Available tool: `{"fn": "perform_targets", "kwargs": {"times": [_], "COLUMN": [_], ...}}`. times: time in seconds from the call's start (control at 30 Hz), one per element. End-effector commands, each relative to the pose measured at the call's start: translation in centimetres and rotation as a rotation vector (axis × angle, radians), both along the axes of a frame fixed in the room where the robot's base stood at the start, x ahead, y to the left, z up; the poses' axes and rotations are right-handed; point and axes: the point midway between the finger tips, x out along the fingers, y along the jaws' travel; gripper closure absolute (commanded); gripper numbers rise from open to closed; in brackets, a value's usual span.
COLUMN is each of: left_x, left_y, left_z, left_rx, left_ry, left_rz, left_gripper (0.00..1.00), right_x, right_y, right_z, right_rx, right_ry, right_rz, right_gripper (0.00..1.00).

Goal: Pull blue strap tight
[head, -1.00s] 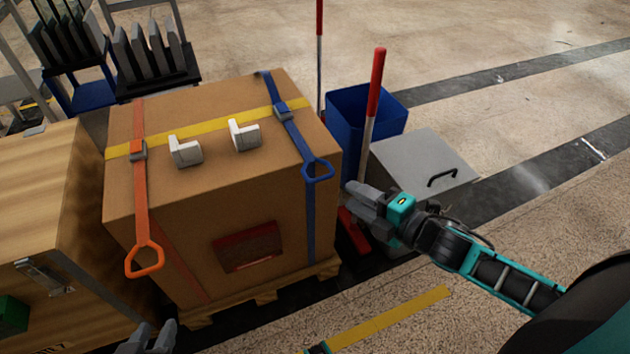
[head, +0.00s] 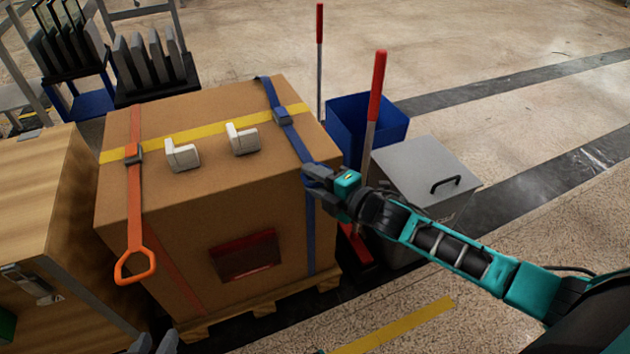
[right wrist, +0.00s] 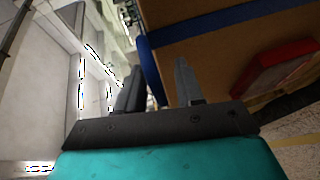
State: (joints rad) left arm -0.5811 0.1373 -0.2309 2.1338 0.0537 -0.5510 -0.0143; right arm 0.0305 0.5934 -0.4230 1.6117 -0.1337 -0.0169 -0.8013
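The blue strap (head: 285,122) runs over the top of the cardboard crate (head: 215,195) and down its front near the right edge. Its blue pull handle is mostly hidden by my right gripper (head: 316,176) in the head view. In the right wrist view, my right gripper (right wrist: 160,66) has its two fingers apart, with the blue handle (right wrist: 150,68) showing between them. I cannot tell whether they touch it. The blue strap (right wrist: 225,25) also crosses the crate there. My left gripper (head: 155,343) shows only its separated fingertips at the bottom edge, empty.
An orange strap (head: 134,195) with a hanging loop handle is on the crate's left side. Two white brackets (head: 182,157) sit on top. A blue bin (head: 385,120), a red-handled pole (head: 377,85) and a grey lidded box (head: 425,165) stand to the right. A wooden crate (head: 30,190) stands left.

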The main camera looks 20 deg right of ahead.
Motion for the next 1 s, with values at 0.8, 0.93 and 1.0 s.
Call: {"fn": "perform_targets", "kwargs": {"times": [0.8, 0.93, 1.0], "left_x": [0.05, 0.07, 0.07], "left_y": [0.27, 0.29, 0.30], "left_z": [-0.27, -0.27, -0.27], "left_rx": [0.007, 0.009, 0.009], "left_ry": [0.003, 0.003, 0.003], "left_rz": [0.000, 0.001, 0.001], "left_gripper": [0.63, 0.63, 0.63], "right_x": [-0.05, -0.08, -0.10], "right_y": [0.02, 0.01, 0.01], "right_z": [-0.21, -0.29, -0.32], "right_rx": [-0.002, -0.003, -0.003], "right_ry": [0.005, 0.007, 0.008], "right_rz": [-0.001, 0.000, -0.001], "right_gripper": [1.00, 1.00, 1.00]}}
